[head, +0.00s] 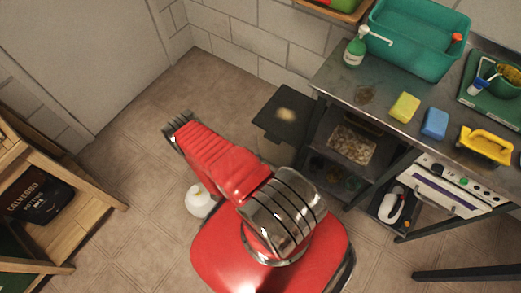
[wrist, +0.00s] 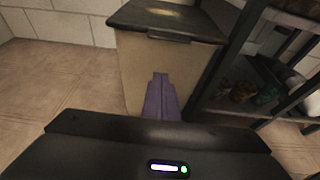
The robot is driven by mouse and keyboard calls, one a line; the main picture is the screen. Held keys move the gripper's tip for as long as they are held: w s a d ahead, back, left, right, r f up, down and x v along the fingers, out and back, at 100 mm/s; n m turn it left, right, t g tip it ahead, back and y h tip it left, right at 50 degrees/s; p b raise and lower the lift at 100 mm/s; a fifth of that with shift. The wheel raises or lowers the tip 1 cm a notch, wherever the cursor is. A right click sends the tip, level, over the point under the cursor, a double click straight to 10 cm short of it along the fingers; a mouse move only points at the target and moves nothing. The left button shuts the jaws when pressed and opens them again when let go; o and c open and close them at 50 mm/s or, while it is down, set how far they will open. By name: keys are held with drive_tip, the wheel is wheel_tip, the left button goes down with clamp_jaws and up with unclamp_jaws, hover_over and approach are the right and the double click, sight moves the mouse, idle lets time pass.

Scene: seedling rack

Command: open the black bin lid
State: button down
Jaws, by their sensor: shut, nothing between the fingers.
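The black bin lid (wrist: 165,17) lies flat and closed on top of a beige bin body (wrist: 138,68) in the wrist view. A short dark lip (wrist: 170,36) sticks out at the lid's front edge. In the head view the lid (head: 284,122) shows left of the metal bench, with a pale smudge on top. My gripper (wrist: 160,76) is shut and empty. Its purple fingers point at the bin's front, below the lip in the picture; I cannot tell whether they touch it. The fingers cannot be made out in the head view.
The metal bench (head: 385,125) with shelves stands close to the bin's right. A white round bottle (head: 199,201) stands on the floor near my arm. A wooden shelf (head: 75,205) is at the left. Tiled floor (head: 130,140) left of the bin is clear.

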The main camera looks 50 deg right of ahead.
drive_tip(key=d, duration=0.9)
drive_tip(key=shift+w+r, duration=0.4)
idle(0.5)
drive_tip(key=shift+d, duration=0.1)
drive_tip(key=shift+r, duration=0.15)
